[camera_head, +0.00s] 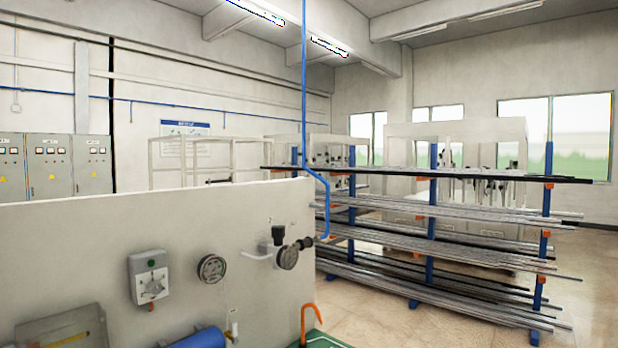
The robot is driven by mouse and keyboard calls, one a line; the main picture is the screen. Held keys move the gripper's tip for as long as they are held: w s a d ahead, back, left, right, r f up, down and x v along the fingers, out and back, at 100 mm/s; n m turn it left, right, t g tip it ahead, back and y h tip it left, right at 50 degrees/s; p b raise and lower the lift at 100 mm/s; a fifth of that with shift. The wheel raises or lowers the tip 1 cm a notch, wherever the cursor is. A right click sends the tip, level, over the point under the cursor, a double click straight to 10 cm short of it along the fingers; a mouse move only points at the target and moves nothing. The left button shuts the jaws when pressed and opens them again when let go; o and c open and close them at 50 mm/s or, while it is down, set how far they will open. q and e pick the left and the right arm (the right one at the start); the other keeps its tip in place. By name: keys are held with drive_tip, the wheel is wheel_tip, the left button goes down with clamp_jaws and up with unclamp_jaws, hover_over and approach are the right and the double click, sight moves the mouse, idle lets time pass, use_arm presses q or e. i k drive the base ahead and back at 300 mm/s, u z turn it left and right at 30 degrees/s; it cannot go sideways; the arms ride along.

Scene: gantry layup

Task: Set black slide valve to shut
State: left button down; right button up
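A fitting with black parts, which looks like the black slide valve (288,258), is mounted near the right end of the pale panel (100,235). It has a dark round face, a black block on top and a dark stub on its right, where a blue pipe comes down. A white pipe joins it from the left. Its open or shut setting is too small to tell. Neither of my grippers is in view.
Left of the valve, the panel carries a round gauge (212,269) and a grey switch box (150,277). A blue cylinder (205,338) and an orange hooked piece (309,322) are below. A rack of metal bars (431,228) stands behind right. Floor shows at far right.

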sight(308, 241)
drive_tip(key=u, duration=0.05)
drive_tip(key=k, duration=0.6)
drive_tip(key=z, duration=0.95)
drive_tip(key=i, duration=1.6)
drive_tip(key=u, duration=0.8)
